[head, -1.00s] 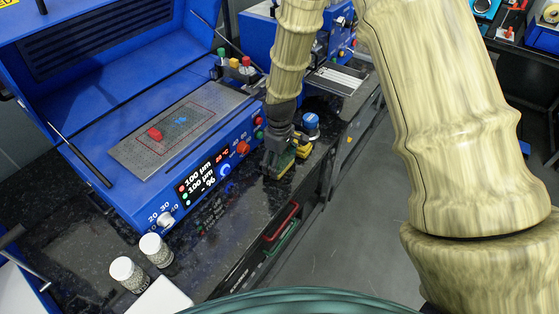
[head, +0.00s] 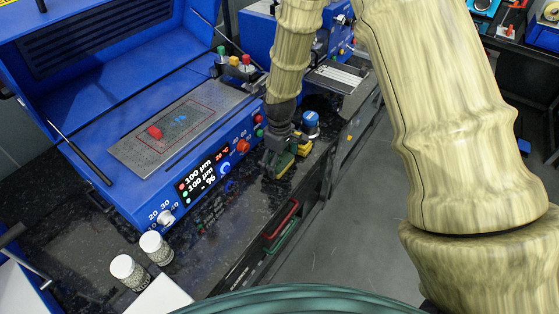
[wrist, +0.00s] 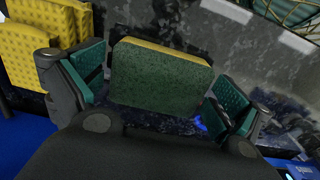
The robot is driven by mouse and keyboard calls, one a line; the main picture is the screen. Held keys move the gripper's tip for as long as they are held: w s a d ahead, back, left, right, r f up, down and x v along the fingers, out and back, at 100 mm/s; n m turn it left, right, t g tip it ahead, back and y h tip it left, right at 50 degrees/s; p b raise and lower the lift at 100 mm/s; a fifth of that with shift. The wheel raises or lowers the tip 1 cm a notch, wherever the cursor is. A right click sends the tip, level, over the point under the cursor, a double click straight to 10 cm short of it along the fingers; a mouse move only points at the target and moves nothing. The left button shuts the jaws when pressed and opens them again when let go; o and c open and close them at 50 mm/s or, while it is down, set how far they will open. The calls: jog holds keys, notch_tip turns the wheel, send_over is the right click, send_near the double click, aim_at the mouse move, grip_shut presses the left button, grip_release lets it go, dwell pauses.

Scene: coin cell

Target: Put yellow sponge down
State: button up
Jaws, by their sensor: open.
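A sponge with a yellow edge and a dark green face (wrist: 160,78) is between the fingers of my gripper (wrist: 158,90) in the wrist view. The fingers have teal pads and are open, with a gap on each side of the sponge. In the head view my gripper (head: 276,164) is low over the dark bench's front strip, in front of the blue machine. A little of the sponge's yellow (head: 286,162) shows beside the fingers; the rest is hidden there. The sponge appears to be on the bench, though its underside is hidden.
Yellow blocks (wrist: 35,50) stand close to the left finger. A blue-capped container (head: 310,120) is just behind my gripper. The blue machine (head: 215,150) borders the bench on the left. Two jars (head: 155,246) stand at the near end. The dark bench top (head: 235,215) between is clear.

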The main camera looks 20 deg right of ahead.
aim_at(280, 160)
notch_tip(280, 160, up, 12)
jog(key=b, duration=0.2)
dwell(0.5)
dwell(0.4)
